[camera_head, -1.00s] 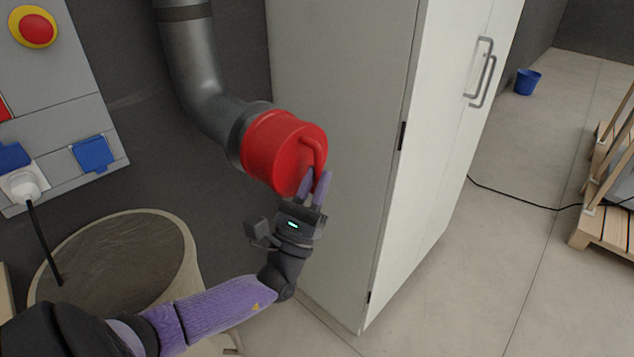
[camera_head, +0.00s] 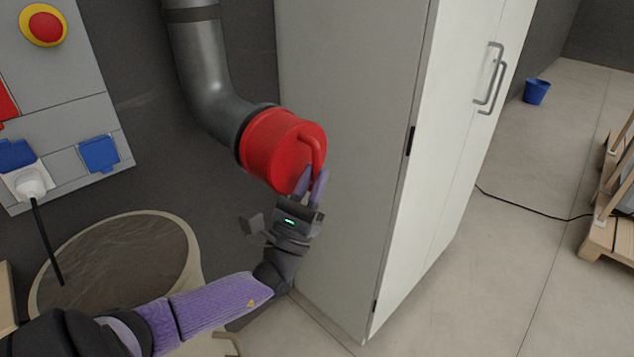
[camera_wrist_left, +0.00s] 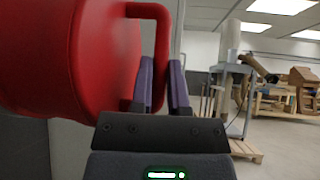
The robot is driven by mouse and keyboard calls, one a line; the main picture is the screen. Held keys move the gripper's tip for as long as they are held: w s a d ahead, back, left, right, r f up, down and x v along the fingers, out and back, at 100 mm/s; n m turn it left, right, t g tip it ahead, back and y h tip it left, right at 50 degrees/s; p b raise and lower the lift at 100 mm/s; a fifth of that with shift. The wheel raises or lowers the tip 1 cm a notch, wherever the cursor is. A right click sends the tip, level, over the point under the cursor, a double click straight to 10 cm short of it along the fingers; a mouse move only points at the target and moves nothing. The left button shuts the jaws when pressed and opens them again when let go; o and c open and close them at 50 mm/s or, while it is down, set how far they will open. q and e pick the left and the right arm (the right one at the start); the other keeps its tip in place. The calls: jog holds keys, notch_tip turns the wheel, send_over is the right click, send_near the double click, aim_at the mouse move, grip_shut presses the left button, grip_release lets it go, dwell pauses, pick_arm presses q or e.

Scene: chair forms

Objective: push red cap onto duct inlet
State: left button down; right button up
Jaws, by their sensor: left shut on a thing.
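The red cap (camera_head: 277,149) sits at the mouth of the grey metal duct (camera_head: 212,97), over its inlet end. A dark rim of the duct still shows behind the cap. A red bar handle stands out from the cap's front face. My left gripper (camera_head: 310,182) is shut on this handle, its purple fingers on either side of it. In the left wrist view the cap (camera_wrist_left: 70,55) fills the left side, and the gripper (camera_wrist_left: 165,85) grips the handle's lower part. How far the cap reaches over the duct inside is hidden. My right gripper is out of view.
A tall white cabinet (camera_head: 345,130) stands close to the right of the cap. A round bin (camera_head: 185,240) stands below the duct. A wall panel with a red button (camera_head: 46,27) and a plug (camera_head: 32,183) is at left. A blue bucket (camera_head: 536,92) is far off.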

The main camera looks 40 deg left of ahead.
pick_arm(q)
jog(key=shift+a+f, duration=0.1)
jog(key=shift+f, duration=0.05)
jog(key=shift+a+f+b, duration=0.2)
jog(key=shift+a+b, duration=0.1)
jog(key=shift+b, duration=0.05)
